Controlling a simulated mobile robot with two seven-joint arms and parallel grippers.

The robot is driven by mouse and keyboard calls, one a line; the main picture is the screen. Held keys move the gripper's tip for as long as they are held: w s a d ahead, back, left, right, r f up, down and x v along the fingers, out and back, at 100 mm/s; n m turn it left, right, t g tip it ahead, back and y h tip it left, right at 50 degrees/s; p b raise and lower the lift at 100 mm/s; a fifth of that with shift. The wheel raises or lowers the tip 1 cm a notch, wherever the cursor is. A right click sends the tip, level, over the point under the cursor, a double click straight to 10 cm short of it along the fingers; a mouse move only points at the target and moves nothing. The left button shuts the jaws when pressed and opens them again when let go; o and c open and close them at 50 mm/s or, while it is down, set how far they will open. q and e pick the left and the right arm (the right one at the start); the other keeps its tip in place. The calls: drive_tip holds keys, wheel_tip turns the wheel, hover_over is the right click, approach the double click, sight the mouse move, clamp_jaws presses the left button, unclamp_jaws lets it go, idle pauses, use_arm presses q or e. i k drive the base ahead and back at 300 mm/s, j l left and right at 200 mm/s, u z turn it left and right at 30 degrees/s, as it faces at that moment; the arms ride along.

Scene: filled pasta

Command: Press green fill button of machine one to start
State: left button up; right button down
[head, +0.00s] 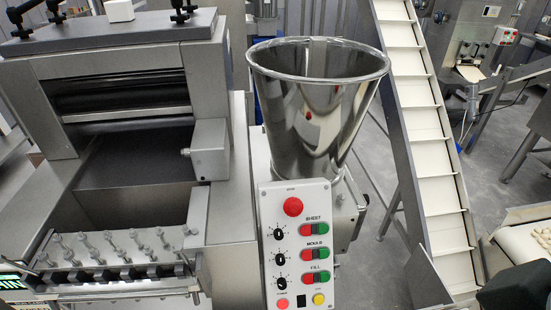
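The white control panel (268,240) stands upright on the front of the machine, at the lower middle of the head view. Its lowest paired row is labelled FILL. The green fill button (324,276) is there, beside a red button (307,280). Rows labelled SHEET and MOULD with similar red and green pairs are above it. A big round red button (293,206) is at the top. Black knobs (280,258) run down the left side. Nothing covers the panel. Neither of my grippers is in view, and nothing touches the buttons.
A shiny steel hopper (315,110) rises behind the panel. The roller machine (110,75) fills the left side, with a row of nozzles (95,250) low down. A white cleated conveyor (423,125) slopes at the right. Pasta pieces (535,240) lie at the right edge.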

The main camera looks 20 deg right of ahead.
sight(325, 277)
drive_tip(key=z, duration=1)
drive_tip(key=k+l+u, duration=0.1)
drive_tip(key=k, duration=0.2)
